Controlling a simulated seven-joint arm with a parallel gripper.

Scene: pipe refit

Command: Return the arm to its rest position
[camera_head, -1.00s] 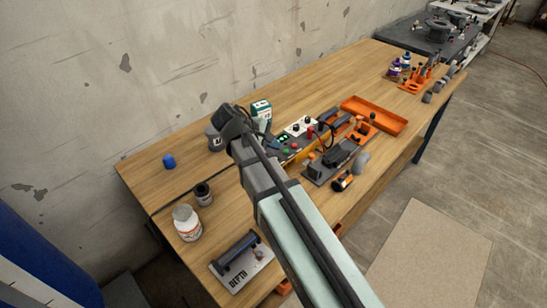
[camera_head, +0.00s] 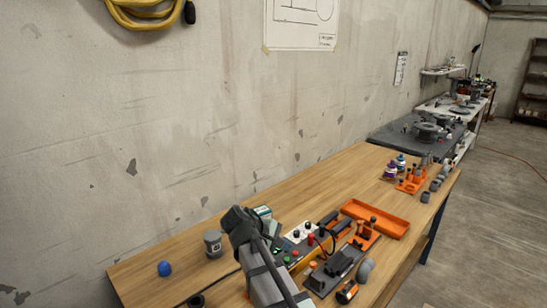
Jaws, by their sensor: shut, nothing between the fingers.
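My arm (camera_head: 262,262) rises from the bottom edge over the wooden workbench (camera_head: 190,262). Its dark upper joint stands in front of the bench-top items, between a grey cup and a control panel. My gripper does not show; the arm's far end is hidden or out of the picture. No object is seen held.
Around the arm stand the grey cup (camera_head: 213,243), a blue knob-like piece (camera_head: 164,268) and a control panel with buttons (camera_head: 300,243). An orange tray (camera_head: 375,218) and an orange rack (camera_head: 411,183) lie farther right.

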